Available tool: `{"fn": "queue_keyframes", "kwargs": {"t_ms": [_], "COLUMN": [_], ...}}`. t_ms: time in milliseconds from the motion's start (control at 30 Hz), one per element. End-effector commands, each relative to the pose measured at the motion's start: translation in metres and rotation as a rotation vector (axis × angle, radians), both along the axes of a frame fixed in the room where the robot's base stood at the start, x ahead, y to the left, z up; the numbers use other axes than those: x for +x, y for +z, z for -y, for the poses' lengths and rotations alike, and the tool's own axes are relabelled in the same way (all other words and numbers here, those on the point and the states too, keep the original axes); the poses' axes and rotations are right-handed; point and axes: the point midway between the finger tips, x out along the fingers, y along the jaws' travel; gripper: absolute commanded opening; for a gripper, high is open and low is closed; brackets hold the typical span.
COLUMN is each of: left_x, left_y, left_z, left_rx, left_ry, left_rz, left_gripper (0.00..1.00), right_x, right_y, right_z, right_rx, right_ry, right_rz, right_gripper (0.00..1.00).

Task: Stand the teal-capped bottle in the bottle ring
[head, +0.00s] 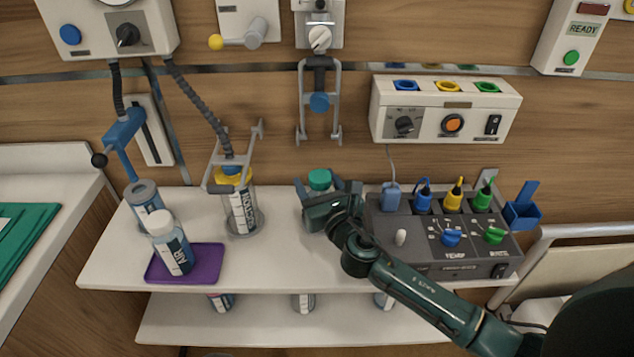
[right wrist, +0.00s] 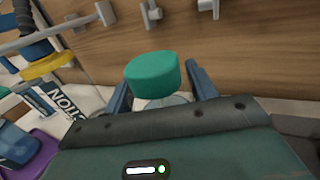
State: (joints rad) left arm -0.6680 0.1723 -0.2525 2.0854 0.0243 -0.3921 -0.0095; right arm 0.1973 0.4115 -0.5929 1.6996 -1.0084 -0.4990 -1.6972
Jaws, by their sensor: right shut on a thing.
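The teal-capped bottle (head: 320,179) is at the back middle of the white shelf, and only its cap shows clearly in the head view. In the right wrist view its teal cap (right wrist: 153,75) stands between the two blue fingers, with a little clear body below. My right gripper (head: 328,188) is shut on this bottle. The gripper hides the bottle's lower part, so I cannot tell whether it touches the shelf. I cannot make out a bottle ring for certain; a grey two-armed wall bracket (head: 318,105) hangs above and behind the bottle. My left gripper is not in view.
A suction jar (head: 241,208) with a yellow collar stands left of the gripper. A white-capped bottle (head: 170,248) stands on a purple tray (head: 215,262). A grey console (head: 440,262) with coloured plugs is close on the right. Bare shelf (head: 285,255) lies in front.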

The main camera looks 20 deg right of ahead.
Motion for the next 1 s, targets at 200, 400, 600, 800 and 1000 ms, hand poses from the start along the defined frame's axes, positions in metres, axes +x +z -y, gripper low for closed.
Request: {"fn": "queue_keyframes", "kwargs": {"t_ms": [200, 400, 600, 800, 1000], "left_x": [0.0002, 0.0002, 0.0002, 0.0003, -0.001], "left_y": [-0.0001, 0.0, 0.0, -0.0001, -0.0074], "left_z": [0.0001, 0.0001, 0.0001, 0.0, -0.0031], "left_rx": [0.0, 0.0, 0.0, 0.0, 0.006], "left_ry": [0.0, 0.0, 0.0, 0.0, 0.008], "left_rz": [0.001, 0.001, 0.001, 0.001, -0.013], "left_gripper": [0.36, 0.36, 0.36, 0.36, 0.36], "right_x": [0.0002, 0.0002, 0.0001, -0.0002, -0.0092], "right_y": [0.0004, 0.0002, -0.0002, -0.0017, -0.0026], "right_z": [-0.0002, -0.0002, -0.0001, -0.0001, 0.0008], "right_rx": [0.0, 0.0, 0.0, 0.0, 0.0], "right_ry": [0.0, 0.0, 0.0, 0.0, 0.001], "right_rz": [0.002, 0.002, 0.001, -0.002, -0.003], "right_gripper": [0.26, 0.68, 0.82, 0.82, 0.82]}}
